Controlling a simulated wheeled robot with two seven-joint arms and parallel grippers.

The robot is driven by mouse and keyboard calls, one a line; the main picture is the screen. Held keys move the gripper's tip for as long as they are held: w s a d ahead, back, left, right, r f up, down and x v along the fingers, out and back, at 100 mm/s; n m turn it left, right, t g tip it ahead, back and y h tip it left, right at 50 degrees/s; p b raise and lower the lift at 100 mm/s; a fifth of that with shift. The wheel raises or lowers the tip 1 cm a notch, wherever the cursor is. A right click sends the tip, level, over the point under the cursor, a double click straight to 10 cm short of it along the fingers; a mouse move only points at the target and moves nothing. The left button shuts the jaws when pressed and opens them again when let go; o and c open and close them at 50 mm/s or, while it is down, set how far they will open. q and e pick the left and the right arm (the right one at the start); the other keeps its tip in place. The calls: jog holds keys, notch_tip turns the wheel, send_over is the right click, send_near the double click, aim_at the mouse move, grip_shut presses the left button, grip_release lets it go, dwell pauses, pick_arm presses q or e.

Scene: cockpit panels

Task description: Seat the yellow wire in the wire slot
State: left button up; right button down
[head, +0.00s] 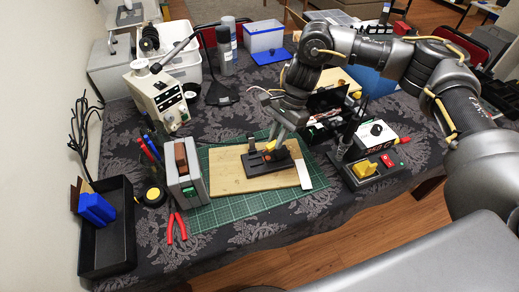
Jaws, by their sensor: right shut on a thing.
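My right gripper (270,146) points down over the wooden board, with its arm coming in from the right. It is shut on the yellow wire (271,145), of which only a small yellow bit shows at the fingertips. A black fixture (258,185) with upright posts lies on the board below and around the fingertips. The wire slot appears to be part of this fixture, but it is too small to make out. I cannot tell whether the wire touches it. My left gripper is not in view.
The wooden board (228,183) lies on a green cutting mat (228,211). A grey box (186,175) stands left of it, with red pliers (176,227) in front. A black tray (107,250) is far left.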

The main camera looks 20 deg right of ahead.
jog(key=p, duration=0.1)
send_near(257, 162)
jog(key=shift+s+a+f, duration=0.5)
jog(key=shift+a+f, duration=0.2)
jog(key=shift+f, duration=0.05)
jog(key=shift+w+a+f, duration=0.1)
jog(key=shift+a+f, duration=0.1)
jog(key=shift+f, duration=0.1)
jog(key=shift+w+a+f, duration=0.1)
jog(key=shift+a+f, duration=0.05)
jog(key=shift+f, duration=0.05)
notch_tip(257, 162, down, 2)
jog(key=shift+f+p, duration=0.2)
jog(key=shift+p, duration=0.15)
jog(key=shift+f, duration=0.3)
jog(key=c, duration=1.7)
grip_release()
jog(key=shift+f, duration=0.15)
